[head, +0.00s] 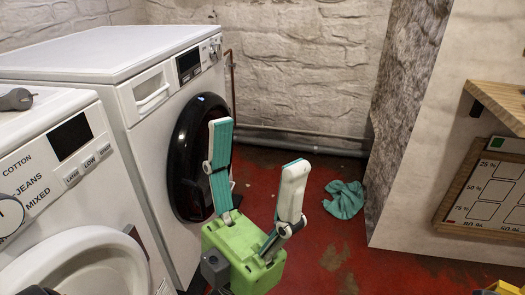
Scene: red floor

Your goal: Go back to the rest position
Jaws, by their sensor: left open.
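My left gripper (256,178) is in the middle of the head view, with a green body and two white and teal fingers pointing up. The fingers are spread apart and nothing is between them. It is in front of the white washing machine (158,175) with the dark round door, and its left finger overlaps that door in the picture. My right gripper is not clearly in view.
A second white machine (75,185) with text labels stands at the near left. A teal cloth (345,199) lies crumpled on the red floor (335,245) near the wall. A wooden shelf (497,101) and a framed board (490,190) are at the right.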

